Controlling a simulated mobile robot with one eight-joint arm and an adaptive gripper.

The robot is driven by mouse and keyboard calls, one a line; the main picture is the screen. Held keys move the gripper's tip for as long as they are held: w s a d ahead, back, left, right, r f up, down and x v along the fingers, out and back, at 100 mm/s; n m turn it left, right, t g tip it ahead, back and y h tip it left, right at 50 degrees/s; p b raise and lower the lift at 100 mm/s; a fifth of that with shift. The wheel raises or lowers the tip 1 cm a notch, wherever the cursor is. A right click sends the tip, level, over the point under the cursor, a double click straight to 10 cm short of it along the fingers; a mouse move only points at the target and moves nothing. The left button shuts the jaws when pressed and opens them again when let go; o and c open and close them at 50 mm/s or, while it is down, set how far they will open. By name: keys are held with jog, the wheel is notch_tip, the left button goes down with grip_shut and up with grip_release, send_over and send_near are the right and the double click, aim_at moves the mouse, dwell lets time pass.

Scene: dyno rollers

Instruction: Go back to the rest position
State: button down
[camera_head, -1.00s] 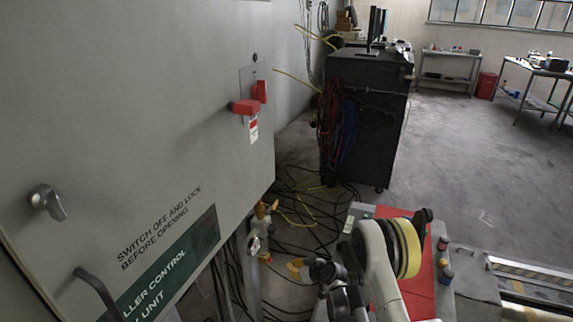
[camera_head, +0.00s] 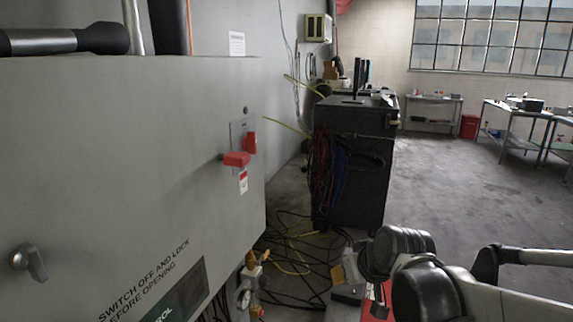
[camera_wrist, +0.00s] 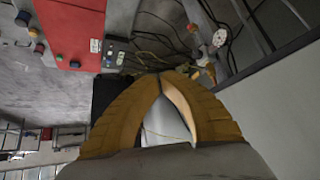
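My gripper shows in the wrist view (camera_wrist: 172,74) as two ridged yellow-orange fingers. Their tips meet, with nothing seen between them. My grey-and-white arm (camera_head: 430,290) reaches in from the lower right and is bent. The grey roller control cabinet (camera_head: 130,150) fills the left, with a red switch handle (camera_head: 237,159) and a silver door handle (camera_head: 28,262).
Yellow valve fittings and a gauge (camera_head: 244,297) sit below the cabinet's right edge. Cables (camera_head: 295,250) lie on the floor. A black tool cart (camera_head: 357,170) stands beyond. The red-topped console (camera_wrist: 72,25) shows in the wrist view. Open floor (camera_head: 450,200) lies to the right.

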jog(key=s+d+m+h, duration=0.1)
jog(key=s+d, duration=0.2)
jog(key=s, duration=0.6)
jog(key=s+d+m+h, duration=0.1)
jog(key=s+d, duration=0.2)
jog(key=s, duration=0.7)
jog(key=shift+f+m+g, duration=0.15)
jog(key=shift+m+g, duration=0.15)
jog(key=shift+m, duration=0.1)
